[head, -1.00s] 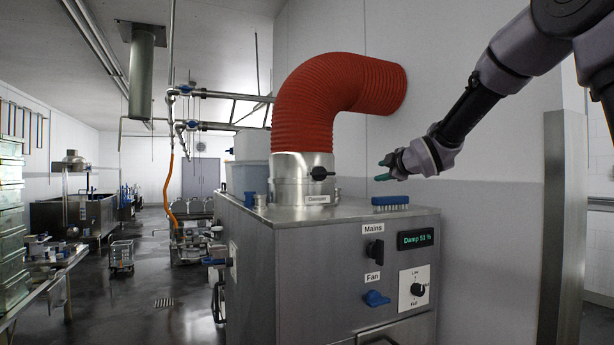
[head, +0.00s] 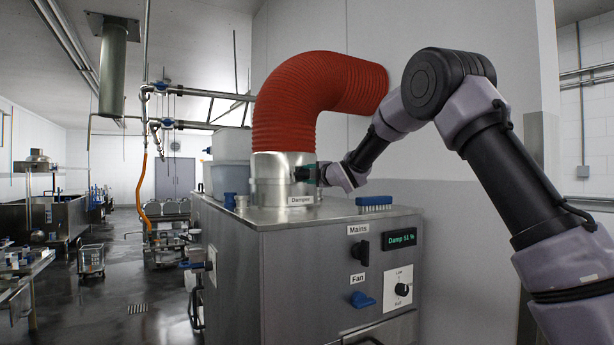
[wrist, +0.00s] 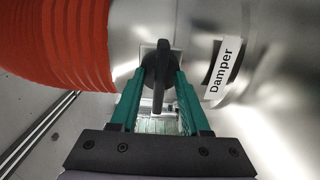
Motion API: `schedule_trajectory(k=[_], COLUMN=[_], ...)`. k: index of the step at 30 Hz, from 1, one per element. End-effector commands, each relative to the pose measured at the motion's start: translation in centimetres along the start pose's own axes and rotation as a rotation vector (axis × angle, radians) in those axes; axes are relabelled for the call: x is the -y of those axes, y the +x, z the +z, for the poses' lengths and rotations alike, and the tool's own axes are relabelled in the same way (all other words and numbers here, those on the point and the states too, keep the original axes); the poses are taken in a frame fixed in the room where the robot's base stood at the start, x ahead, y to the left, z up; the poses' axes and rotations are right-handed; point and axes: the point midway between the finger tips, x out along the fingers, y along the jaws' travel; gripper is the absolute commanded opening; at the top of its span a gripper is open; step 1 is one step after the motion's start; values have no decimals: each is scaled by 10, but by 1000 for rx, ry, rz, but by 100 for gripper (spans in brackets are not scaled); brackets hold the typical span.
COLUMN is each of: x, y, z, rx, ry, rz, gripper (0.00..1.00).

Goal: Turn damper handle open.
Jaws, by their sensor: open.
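The damper handle (wrist: 158,78) is a black lever on the side of the silver duct collar (head: 268,178), above a white "Damper" label (head: 300,200). In the head view the handle is mostly hidden by my gripper (head: 318,174). In the wrist view my gripper (wrist: 160,82) has its two green fingers open, one on each side of the handle. The handle lies between the fingertips; I cannot tell whether either finger touches it. The display (head: 399,239) reads "Damp 51 %".
A red ribbed duct (head: 300,95) rises from the collar and bends into the wall. A blue brush (head: 374,202) lies on the steel cabinet top (head: 345,213). A black Mains switch (head: 360,248) and a blue Fan knob (head: 361,299) are on the front.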

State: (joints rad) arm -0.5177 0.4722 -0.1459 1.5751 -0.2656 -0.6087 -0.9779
Motion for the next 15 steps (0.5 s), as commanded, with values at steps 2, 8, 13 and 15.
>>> schedule_trajectory(k=[2, 8, 13, 15], x=[0, 0, 0, 0], y=[5, 8, 8, 8], z=[0, 0, 0, 0], rx=[0, 0, 0, 0], ry=[0, 1, 1, 1], rz=[0, 0, 0, 0], gripper=[46, 46, 27, 0])
